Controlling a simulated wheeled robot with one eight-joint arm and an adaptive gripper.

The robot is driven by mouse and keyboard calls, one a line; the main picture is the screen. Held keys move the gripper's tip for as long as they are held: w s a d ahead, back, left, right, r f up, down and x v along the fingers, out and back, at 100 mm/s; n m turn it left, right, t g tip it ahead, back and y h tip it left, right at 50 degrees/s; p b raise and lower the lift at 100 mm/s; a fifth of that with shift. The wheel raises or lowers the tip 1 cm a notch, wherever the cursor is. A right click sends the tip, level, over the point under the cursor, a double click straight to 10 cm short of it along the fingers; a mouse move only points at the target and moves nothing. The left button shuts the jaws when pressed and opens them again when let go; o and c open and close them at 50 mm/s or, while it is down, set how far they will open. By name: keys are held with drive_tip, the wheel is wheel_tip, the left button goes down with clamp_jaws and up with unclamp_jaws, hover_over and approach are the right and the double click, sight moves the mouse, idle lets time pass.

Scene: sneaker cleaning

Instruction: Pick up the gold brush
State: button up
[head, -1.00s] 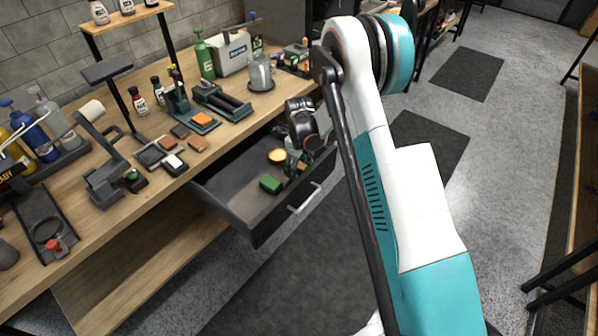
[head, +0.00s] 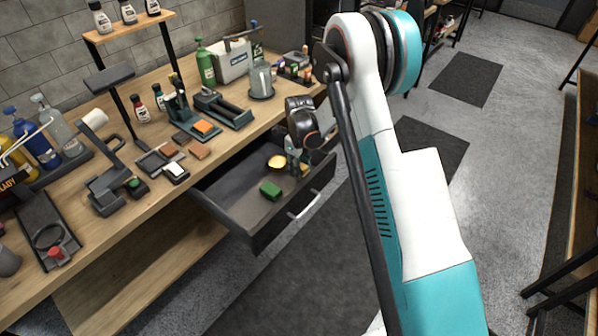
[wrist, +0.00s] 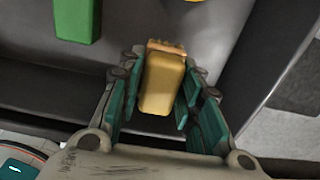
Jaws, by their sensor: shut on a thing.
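The gold brush (wrist: 162,82) is a small yellow-gold block with tan bristles at its far end, seen in the wrist view. My gripper (wrist: 159,95) has its teal-padded fingers on both sides of it and is shut on it. In the head view my gripper (head: 297,160) is low inside the open drawer, near its right end, and mostly hides the brush. I cannot tell whether the brush touches the drawer floor.
The dark open drawer (head: 232,192) also holds a green brush (head: 270,190) and a round yellow item (head: 277,162). The green brush shows in the wrist view (wrist: 77,20). The drawer's front wall and handle (head: 305,207) are close by. The wooden bench (head: 140,215) above is crowded.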

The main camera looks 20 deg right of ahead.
wheel_tip(320, 180, up, 17)
drive_tip(key=p, duration=0.4)
drive_tip(key=shift+f, duration=0.15)
drive_tip(key=o, duration=0.4)
drive_tip(key=c, duration=0.3)
